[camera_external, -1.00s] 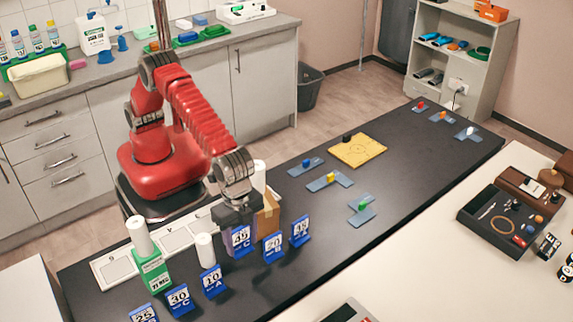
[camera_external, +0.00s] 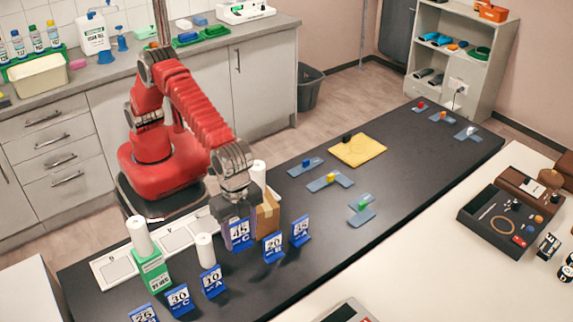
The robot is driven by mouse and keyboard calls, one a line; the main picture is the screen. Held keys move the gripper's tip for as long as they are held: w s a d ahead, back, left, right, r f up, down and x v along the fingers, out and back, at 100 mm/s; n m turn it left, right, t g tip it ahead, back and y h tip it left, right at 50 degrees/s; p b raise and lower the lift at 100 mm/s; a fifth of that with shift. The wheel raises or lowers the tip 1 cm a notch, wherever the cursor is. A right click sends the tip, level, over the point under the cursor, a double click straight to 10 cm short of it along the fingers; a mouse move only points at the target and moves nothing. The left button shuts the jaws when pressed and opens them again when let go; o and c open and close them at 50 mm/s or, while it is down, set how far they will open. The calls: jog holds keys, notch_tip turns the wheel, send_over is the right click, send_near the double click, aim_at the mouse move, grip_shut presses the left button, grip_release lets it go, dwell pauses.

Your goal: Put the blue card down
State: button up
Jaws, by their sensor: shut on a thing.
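My gripper (camera_external: 236,219) is shut on a blue card (camera_external: 240,236) with a white label that seems to read 45 C. The card is upright at the jaws, left of a brown box (camera_external: 268,214). Whether its lower edge touches the black table (camera_external: 330,232) cannot be told. Other blue cards stand upright on the table: the 20 card (camera_external: 273,248), the 15 card (camera_external: 301,232), the 10 card (camera_external: 211,282), the 30 card (camera_external: 179,300) and the 25 card (camera_external: 144,314).
A green and white box (camera_external: 152,274) and a white cylinder (camera_external: 205,250) stand left of the held card. A white panel with marked squares (camera_external: 116,269) lies behind them. A yellow board (camera_external: 358,151) and blue-grey plates (camera_external: 330,180) lie further right.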

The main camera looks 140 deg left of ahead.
jog(key=shift+m, duration=0.8)
jog(key=r, duration=0.1)
jog(key=s+a+r, duration=0.1)
jog(key=r, duration=0.1)
jog(key=s+r, duration=0.1)
jog(key=r, duration=0.1)
jog(key=shift+s+a+r, duration=0.2)
jog(key=shift+a, duration=0.05)
jog(key=s+a+f+n, duration=0.2)
jog(key=a+n, duration=0.2)
jog(key=a, duration=1.5)
jog(key=s+a+f+n, duration=0.2)
jog(key=s+a+n, duration=0.15)
jog(key=a, duration=1.55)
jog(key=s+a+f+n, duration=0.1)
jog(key=s+a+n, duration=0.5)
jog(key=a, duration=0.5)
jog(key=s+a+n, duration=0.6)
jog(key=a, duration=0.6)
jog(key=shift+f, duration=0.4)
jog(key=shift+a+n, duration=0.1)
jog(key=shift+n, duration=0.15)
jog(key=shift+f, duration=3.15)
